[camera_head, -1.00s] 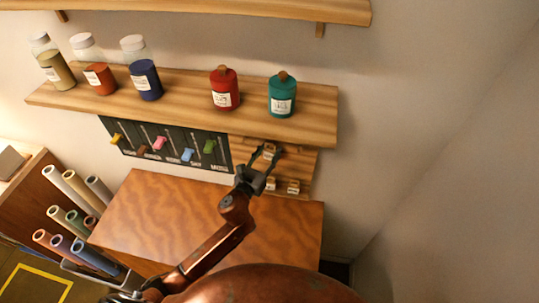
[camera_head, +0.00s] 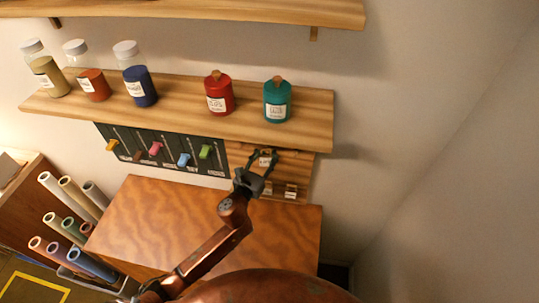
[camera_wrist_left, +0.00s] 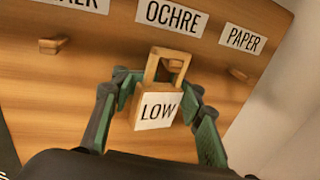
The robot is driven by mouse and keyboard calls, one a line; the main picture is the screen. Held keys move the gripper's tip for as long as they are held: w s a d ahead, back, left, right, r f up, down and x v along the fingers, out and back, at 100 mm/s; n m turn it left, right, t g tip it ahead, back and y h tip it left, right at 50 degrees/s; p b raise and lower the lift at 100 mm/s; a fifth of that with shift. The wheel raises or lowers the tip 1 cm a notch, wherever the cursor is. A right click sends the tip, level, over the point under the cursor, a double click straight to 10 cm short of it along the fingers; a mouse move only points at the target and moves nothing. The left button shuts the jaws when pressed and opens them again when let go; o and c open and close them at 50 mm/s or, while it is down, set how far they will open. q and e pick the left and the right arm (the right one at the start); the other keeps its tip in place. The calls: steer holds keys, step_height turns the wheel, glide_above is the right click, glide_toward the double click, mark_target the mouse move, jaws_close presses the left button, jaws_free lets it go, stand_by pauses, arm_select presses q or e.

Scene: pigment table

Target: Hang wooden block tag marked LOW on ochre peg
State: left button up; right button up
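The wooden block tag (camera_wrist_left: 157,110) marked LOW shows in the left wrist view, upright and slightly tilted, under the OCHRE label (camera_wrist_left: 172,15). Its wooden loop frames the ochre peg (camera_wrist_left: 175,66), whose end shows inside the opening. The tag also shows small in the head view (camera_head: 265,158). My left gripper (camera_head: 263,163) is at the tag, with one green-padded finger on each side. In the left wrist view (camera_wrist_left: 161,92) the fingers stand open, with narrow gaps beside the block. My right gripper is not in view.
Empty pegs flank it, one under the PAPER label (camera_wrist_left: 242,38) and one at left (camera_wrist_left: 52,44). Other tags (camera_head: 291,190) sit low on the board. A shelf (camera_head: 180,104) with bottles overhangs it. A slider panel (camera_head: 130,153) is left, a wooden cabinet (camera_head: 150,215) below.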

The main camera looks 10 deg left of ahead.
arm_select(q)
steer(key=o, duration=0.3)
steer(key=shift+w+a+f, duration=0.1)
steer(key=shift+w+a, duration=0.05)
steer(key=shift+a, duration=0.05)
steer(key=o, duration=0.4)
steer(key=shift+d, duration=0.25)
steer(key=shift+a, duration=0.1)
steer(key=v, duration=1.2)
